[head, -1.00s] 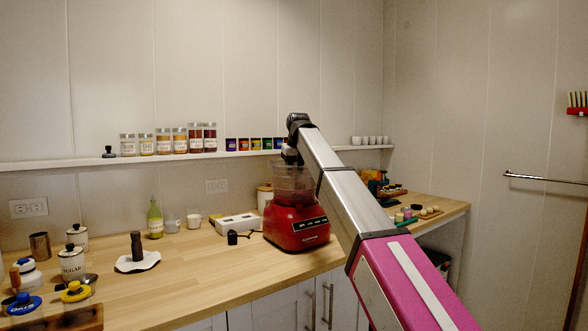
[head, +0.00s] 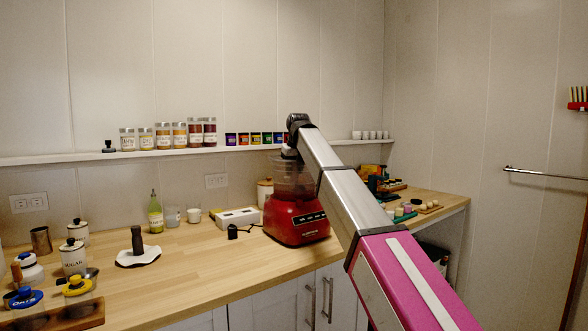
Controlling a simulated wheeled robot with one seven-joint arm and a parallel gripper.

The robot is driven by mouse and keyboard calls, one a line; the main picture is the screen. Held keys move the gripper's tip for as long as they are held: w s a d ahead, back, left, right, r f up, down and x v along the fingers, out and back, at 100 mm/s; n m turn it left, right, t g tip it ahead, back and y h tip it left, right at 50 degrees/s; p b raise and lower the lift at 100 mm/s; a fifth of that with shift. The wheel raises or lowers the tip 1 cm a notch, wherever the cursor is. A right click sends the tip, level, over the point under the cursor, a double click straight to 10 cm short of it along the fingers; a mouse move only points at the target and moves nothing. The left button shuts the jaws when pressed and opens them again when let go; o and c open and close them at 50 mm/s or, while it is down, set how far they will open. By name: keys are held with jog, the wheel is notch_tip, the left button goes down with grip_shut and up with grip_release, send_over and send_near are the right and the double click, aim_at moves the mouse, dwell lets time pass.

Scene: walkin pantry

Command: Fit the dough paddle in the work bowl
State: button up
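A red food processor base (head: 298,222) stands on the wooden counter, with a clear work bowl (head: 291,177) on top of it. My arm reaches across from the lower right and ends above the bowl. My gripper (head: 290,150) is at the bowl's top, small, dark and partly hidden by my own wrist. Its fingers and anything between them cannot be made out. The inside of the bowl is too dim to tell what is in it. A dark upright piece (head: 137,241) stands on a white sheet at the left; I cannot tell whether it is the dough paddle.
A white power strip (head: 238,216) and a green bottle (head: 155,213) stand left of the processor. Jars (head: 180,136) line the shelf behind. Canisters (head: 73,257) crowd the far left. The front middle of the counter (head: 205,270) is clear.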

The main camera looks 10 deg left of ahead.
jog(key=shift+f, duration=0.55)
jog(key=o, duration=1)
jog(key=v, duration=1)
jog(key=shift+r, duration=0.4)
jog(key=shift+s, duration=0.15)
